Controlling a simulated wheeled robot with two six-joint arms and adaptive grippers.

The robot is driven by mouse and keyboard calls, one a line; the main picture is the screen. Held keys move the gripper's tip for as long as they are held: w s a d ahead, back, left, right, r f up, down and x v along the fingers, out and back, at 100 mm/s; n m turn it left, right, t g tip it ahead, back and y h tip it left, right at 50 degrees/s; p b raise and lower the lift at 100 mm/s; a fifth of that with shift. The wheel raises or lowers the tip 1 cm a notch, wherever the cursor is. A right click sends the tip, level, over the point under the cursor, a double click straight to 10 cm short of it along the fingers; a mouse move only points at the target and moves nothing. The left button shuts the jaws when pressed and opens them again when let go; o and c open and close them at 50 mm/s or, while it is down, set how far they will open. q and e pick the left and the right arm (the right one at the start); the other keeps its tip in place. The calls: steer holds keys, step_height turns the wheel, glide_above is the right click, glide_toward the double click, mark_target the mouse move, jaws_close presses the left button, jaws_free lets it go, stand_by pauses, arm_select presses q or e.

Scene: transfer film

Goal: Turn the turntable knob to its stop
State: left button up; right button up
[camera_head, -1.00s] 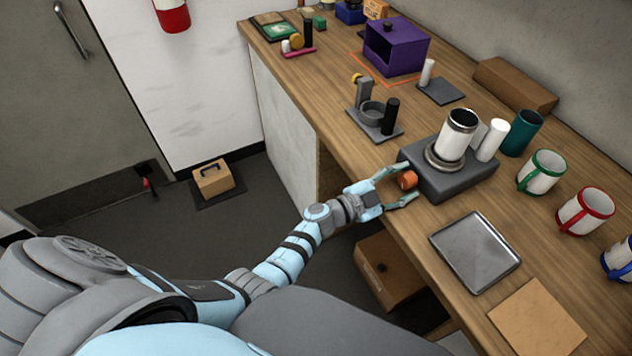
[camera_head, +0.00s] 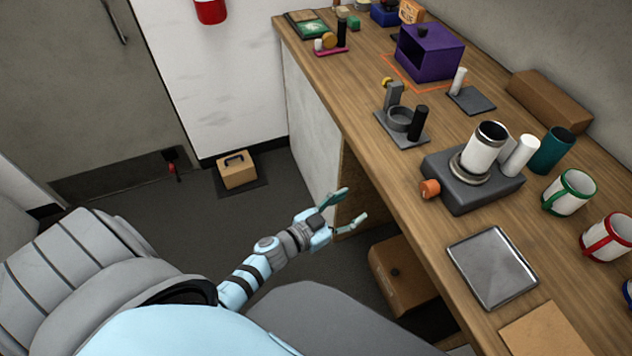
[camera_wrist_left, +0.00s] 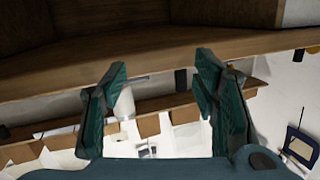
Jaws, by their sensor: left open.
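The turntable (camera_head: 474,190) is a dark grey box on the wooden bench. Its orange knob (camera_head: 429,189) sticks out of the side that faces me, at the bench's front edge. A white mug-like cylinder with a metal rim (camera_head: 485,148) stands on the turntable's round plate, leaning in the picture. My left gripper (camera_head: 350,210) is open and empty, off the front of the bench, to the left of the knob and apart from it. In the left wrist view the two teal fingers (camera_wrist_left: 165,100) are spread with nothing between them; the knob does not show there. My right gripper is not in view.
On the bench near the turntable are a white cylinder (camera_head: 519,155), a teal cup (camera_head: 551,150), a metal tray (camera_head: 492,267), and a grey stand (camera_head: 402,128). A cardboard box (camera_head: 397,275) sits below the bench.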

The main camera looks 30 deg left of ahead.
arm_select(q)
steer(key=s+a+f+n+g+y+b, duration=0.1)
steer(key=s+a+f+n+y+b, duration=0.1)
steer(key=f, duration=0.6)
steer(key=s+a+f+n+g+y+b, duration=0.1)
steer(key=s+a+f+y+b, duration=0.1)
steer(key=f, duration=0.6)
steer(key=shift+s+a+f+n+g, duration=0.15)
steer(key=shift+s+a+n+g, duration=0.2)
steer(key=shift+s+a, duration=0.55)
steer(key=shift+s+d, duration=0.15)
